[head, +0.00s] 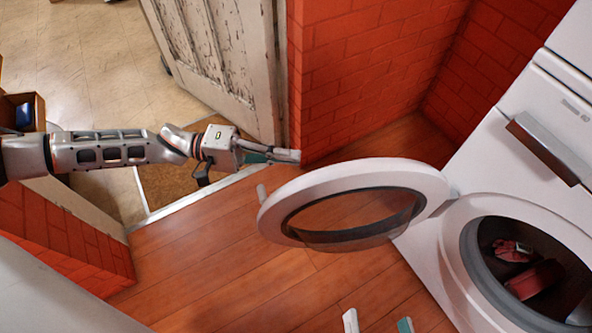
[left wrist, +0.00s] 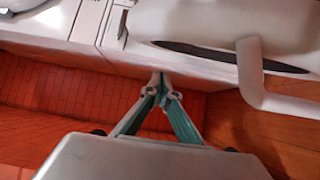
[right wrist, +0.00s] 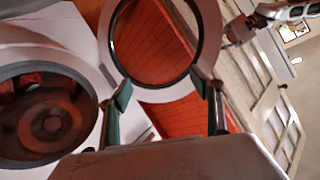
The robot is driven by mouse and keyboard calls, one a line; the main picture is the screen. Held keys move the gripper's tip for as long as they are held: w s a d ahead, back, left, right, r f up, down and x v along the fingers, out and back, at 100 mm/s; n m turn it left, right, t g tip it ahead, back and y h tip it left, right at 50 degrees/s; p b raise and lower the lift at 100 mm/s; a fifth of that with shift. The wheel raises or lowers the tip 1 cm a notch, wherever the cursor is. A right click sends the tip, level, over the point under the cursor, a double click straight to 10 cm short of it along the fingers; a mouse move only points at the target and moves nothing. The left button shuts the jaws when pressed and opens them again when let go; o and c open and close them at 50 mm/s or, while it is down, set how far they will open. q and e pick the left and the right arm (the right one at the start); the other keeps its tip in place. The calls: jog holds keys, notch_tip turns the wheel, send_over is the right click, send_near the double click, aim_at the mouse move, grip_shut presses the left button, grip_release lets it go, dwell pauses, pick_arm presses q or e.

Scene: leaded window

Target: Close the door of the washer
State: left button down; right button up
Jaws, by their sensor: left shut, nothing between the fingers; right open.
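The white washer (head: 425,240) stands at the right with its round door (head: 375,172) swung wide open to the left. My right gripper (head: 377,322) is open and empty at the bottom edge, in front of the washer. The door also shows between its fingers in the right wrist view (right wrist: 208,35).
Reddish cloth (head: 535,280) lies inside the drum. A red brick wall (head: 360,75) stands behind the door. A worn white room door (head: 225,55) is at the upper left, beside a doorway. The wooden floor (head: 220,265) left of the washer door is clear.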

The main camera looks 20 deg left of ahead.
pick_arm(q)
jog(key=s+d, duration=0.3)
jog(key=shift+s+b, duration=0.15)
jog(key=shift+b, duration=0.25)
pick_arm(e)
jog(key=shift+s+a+m, duration=0.15)
jog(key=shift+a+m, duration=0.4)
jog(key=shift+m, duration=0.15)
pick_arm(q)
jog(key=shift+s+d+r+t, duration=0.1)
jog(key=shift+t, duration=0.2)
pick_arm(e)
jog(key=shift+d+r, duration=0.1)
